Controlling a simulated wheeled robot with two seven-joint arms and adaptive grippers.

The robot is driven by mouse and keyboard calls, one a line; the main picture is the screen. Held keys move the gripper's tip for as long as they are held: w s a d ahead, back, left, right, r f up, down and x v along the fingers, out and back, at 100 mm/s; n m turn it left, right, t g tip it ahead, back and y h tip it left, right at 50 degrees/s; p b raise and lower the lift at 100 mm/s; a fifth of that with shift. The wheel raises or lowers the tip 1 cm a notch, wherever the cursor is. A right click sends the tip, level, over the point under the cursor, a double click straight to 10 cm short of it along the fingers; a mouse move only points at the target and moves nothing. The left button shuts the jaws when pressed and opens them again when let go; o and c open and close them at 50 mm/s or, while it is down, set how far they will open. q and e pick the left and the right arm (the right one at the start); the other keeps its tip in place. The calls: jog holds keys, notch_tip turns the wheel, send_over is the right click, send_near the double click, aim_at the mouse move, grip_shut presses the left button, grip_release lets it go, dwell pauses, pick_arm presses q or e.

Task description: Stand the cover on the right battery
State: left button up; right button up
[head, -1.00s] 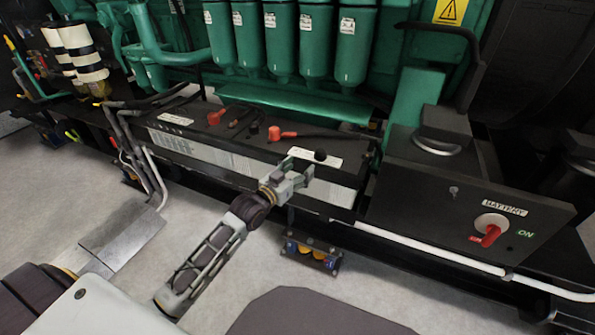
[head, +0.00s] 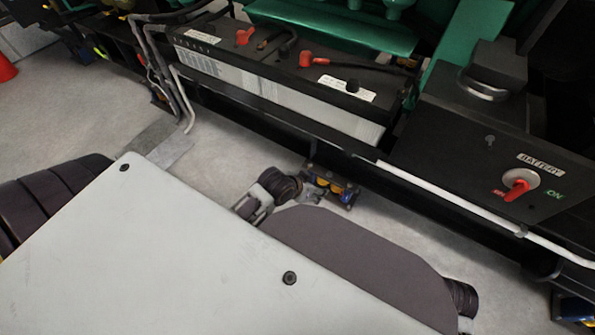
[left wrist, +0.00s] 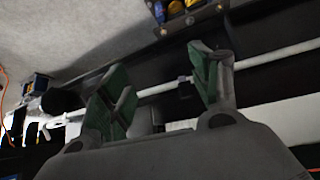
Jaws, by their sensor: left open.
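The right battery (head: 362,128) is a long black-topped, pale-sided box in the genset frame in the head view. On its top are a red terminal cap (head: 306,59) with a black cable and a small round black cap (head: 353,86) by a white label. I cannot tell which piece is the cover. My right gripper is not in view.
A black battery switch box (head: 480,150) with a red knob stands right of the battery. A white pipe (head: 450,213) runs along the frame's front. A small blue and yellow unit (head: 335,187) sits low by my left gripper. Grey floor (head: 215,125) is clear at left.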

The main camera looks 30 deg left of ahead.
pick_arm(q)
jog(key=s+f+g, duration=0.2)
jog(key=s, duration=0.4)
jog(key=s+d+f+g, duration=0.1)
jog(key=s+f+g, duration=0.1)
jog(key=s, duration=0.4)
jog(key=shift+d+g, duration=0.25)
jog(key=shift+g, duration=0.05)
jog(key=shift+y, duration=0.3)
